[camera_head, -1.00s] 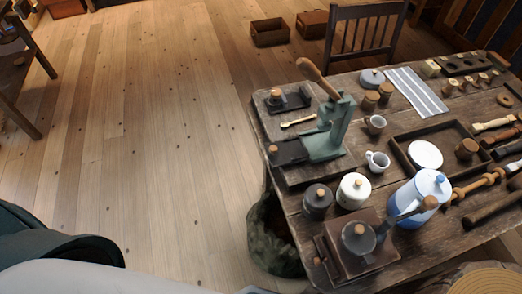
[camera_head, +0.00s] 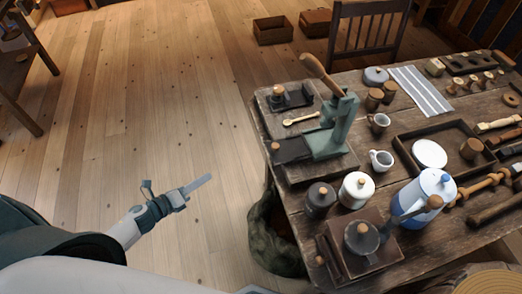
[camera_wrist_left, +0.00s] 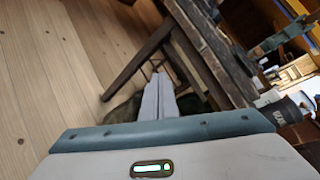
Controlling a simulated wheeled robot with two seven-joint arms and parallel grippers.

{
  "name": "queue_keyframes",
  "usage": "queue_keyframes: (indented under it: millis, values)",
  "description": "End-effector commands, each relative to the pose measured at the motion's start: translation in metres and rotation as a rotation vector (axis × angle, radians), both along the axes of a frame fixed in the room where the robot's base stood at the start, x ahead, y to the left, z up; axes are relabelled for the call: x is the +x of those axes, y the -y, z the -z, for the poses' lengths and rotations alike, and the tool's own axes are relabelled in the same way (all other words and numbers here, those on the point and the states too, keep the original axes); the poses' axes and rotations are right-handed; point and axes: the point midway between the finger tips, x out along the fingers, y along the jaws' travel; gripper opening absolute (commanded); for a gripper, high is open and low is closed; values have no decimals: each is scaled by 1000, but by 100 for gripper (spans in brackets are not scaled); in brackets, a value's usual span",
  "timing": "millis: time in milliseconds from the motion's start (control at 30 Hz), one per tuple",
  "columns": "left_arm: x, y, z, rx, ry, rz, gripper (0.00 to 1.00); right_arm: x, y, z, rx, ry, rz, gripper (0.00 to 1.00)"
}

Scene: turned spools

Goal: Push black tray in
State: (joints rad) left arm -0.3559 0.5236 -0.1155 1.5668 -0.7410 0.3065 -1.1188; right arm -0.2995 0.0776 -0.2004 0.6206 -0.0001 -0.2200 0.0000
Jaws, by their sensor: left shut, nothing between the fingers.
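A flat black tray (camera_head: 295,150) with a small wooden knob juts out to the left from the base of a green press (camera_head: 330,139), near the table's left edge. My left gripper (camera_head: 209,179) is over the floor to the left of the table, apart from the tray and empty. Its two fingers lie together. In the left wrist view the shut fingers (camera_wrist_left: 159,97) point toward the table's edge and legs. The tray cannot be made out clearly there. My right gripper is not in view.
The wooden table (camera_head: 362,172) is crowded: a dark jar (camera_head: 319,201), a white jar (camera_head: 356,191), a blue-and-white pot (camera_head: 418,205) and a coffee grinder (camera_head: 361,241) stand in front of the press. A sack (camera_head: 270,240) stands below the table's left edge.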

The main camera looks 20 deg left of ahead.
Motion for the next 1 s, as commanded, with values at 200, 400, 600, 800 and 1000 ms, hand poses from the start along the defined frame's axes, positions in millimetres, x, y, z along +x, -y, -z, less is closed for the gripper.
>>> queue_keyframes:
  millis: [200, 400, 600, 800, 1000]
  values:
    - [1, 53, -118, 432, 410, 400, 0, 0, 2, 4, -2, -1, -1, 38]
    - [-13, 79, -159, 624, 603, 562, 0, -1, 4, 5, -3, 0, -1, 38]
    - [-16, 83, -165, 655, 635, 587, 0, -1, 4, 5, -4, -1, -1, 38]
    - [-15, 83, -165, 652, 633, 584, 0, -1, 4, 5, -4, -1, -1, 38]
    - [-11, 85, -166, 651, 632, 582, 0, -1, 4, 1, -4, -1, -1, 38]
